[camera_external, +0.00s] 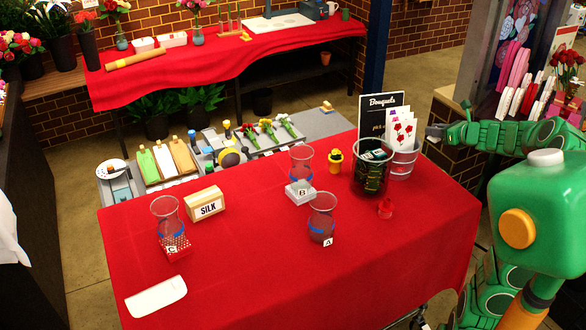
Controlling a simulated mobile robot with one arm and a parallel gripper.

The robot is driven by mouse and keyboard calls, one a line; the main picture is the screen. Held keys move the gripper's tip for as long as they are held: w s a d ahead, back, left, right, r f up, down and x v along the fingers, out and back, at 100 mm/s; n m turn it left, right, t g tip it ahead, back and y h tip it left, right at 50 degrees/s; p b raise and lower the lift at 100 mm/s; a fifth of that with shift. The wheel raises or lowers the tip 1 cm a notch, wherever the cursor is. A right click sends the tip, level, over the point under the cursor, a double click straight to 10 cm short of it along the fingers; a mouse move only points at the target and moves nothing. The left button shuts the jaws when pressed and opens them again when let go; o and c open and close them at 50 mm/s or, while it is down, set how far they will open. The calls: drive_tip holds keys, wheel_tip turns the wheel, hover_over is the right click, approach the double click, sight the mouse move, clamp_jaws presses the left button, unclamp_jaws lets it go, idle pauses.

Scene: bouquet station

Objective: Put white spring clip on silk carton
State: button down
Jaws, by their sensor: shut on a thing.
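The silk carton (205,203) is a small tan box with a white label reading SILK. It stands on the left part of the red-covered table, just right of a clear glass (166,214). My gripper (434,132) is at the right, at the end of my green arm, level with the top of a white card holder and well away from the carton. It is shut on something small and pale. It is too small to tell whether this is the white spring clip. I cannot make out a white spring clip elsewhere.
Clear glasses marked B (302,164) and A (321,218) stand mid-table. A white card (156,297) lies front left. The front middle is clear.

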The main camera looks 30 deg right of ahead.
drive_tip(key=shift+r, duration=0.95)
drive_tip(key=w+a+n+g+y, duration=0.15)
drive_tip(key=w+a, duration=0.35)
drive_tip(key=a, duration=0.5)
drive_tip(key=w+a+n+y, duration=0.3)
drive_tip(key=w+a, duration=0.3)
drive_tip(key=a, duration=0.3)
drive_tip(key=w+a+n+g+y, duration=0.15)
drive_tip(key=w+a, duration=0.35)
drive_tip(key=a, duration=0.5)
drive_tip(key=a+n+g+y, duration=0.5)
drive_tip(key=a+n, duration=0.1)
drive_tip(key=a, duration=2.9)
hover_over(203, 196)
drive_tip(key=s, duration=0.1)
drive_tip(key=f, duration=1.3)
drive_tip(key=shift+d+f, duration=0.35)
drive_tip(key=shift+w+a+f, duration=0.25)
drive_tip(key=shift+w+f, duration=0.3)
drive_tip(key=shift+f, duration=1.75)
drive_tip(key=shift+f, duration=0.15)
